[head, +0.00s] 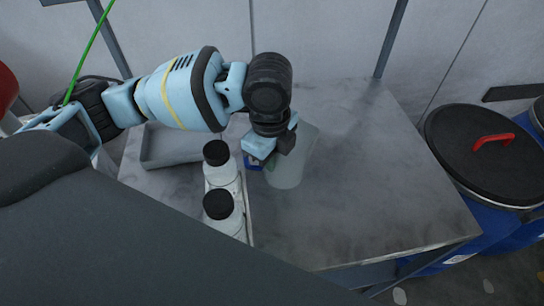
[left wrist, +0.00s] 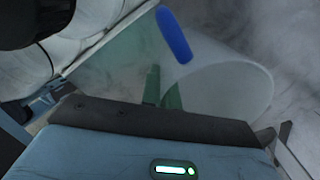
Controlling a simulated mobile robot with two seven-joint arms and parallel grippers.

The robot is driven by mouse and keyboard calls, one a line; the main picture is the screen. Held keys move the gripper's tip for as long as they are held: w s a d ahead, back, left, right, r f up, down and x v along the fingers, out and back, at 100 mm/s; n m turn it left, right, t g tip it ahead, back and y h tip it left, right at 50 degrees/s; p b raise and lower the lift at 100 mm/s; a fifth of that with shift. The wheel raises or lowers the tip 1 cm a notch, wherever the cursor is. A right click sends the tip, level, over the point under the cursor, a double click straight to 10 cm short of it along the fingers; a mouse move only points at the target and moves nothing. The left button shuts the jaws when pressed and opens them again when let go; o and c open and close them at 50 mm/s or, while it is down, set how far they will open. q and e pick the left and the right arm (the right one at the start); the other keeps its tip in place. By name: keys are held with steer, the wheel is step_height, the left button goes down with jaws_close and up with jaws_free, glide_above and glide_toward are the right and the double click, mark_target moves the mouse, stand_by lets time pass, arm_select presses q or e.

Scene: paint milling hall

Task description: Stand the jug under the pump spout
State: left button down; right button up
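The jug (head: 288,172) is pale and translucent. It is at the middle of the grey table, and it shows with a blue handle (left wrist: 174,35) in the left wrist view. My left gripper (head: 264,152) points down at the jug's upper left side. In the left wrist view its green fingers (left wrist: 162,92) are close together at the jug's wall near the rim, closed on it as far as I can see. My gripper and wrist hide part of the jug; I cannot tell whether its base touches the table. No pump spout is visible. My right gripper is not in view.
White bottles with black caps (head: 217,152) stand in a rack just left of the jug. A shallow grey tray (head: 160,163) lies behind them. The table (head: 380,190) is clear to the right. Beyond its right edge is a blue drum with a black lid (head: 470,165) and red handle.

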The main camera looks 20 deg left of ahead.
arm_select(q)
steer(key=c, duration=2.1)
jaws_free()
steer(key=shift+f, duration=0.15)
steer(key=o, duration=0.4)
